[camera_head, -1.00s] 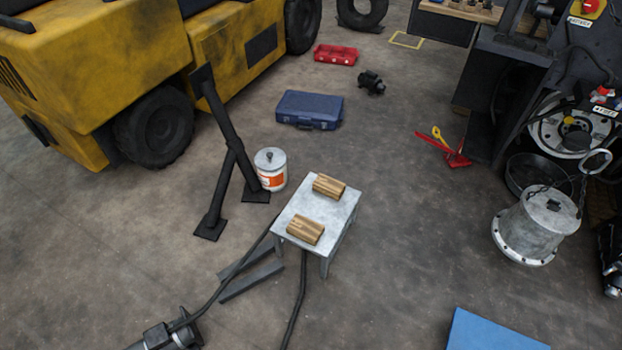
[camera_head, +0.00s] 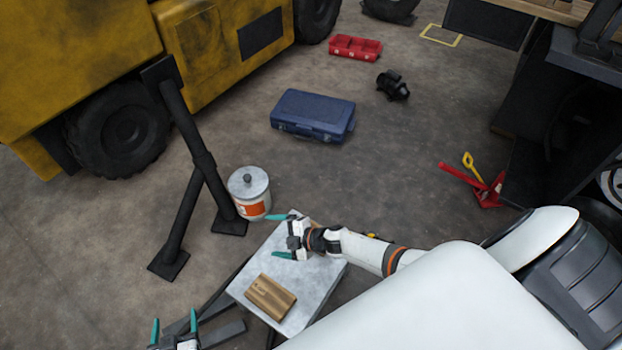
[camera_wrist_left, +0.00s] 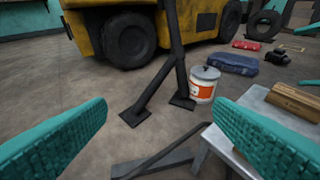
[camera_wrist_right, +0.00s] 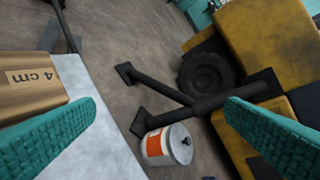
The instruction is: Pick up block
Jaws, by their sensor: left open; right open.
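A brown wooden block (camera_head: 270,297) lies on the near part of a small grey metal table (camera_head: 309,290). A second block further back is not visible in the head view; my right arm covers that area. My right gripper (camera_head: 279,237) is open and empty over the table's far left edge. In the right wrist view a block marked "4 cm" (camera_wrist_right: 32,82) lies left of the fingers, outside the jaws. My left gripper (camera_head: 174,325) is open and empty, left of the table. In the left wrist view a block (camera_wrist_left: 297,100) shows at right, beyond the right finger.
A white bucket with an orange label (camera_head: 250,195) stands close behind the table's left side. A black stand (camera_head: 200,160) is left of it. Metal bars (camera_wrist_left: 150,165) lie on the floor by the table. A blue case (camera_head: 312,115) and red tray (camera_head: 355,47) are further back.

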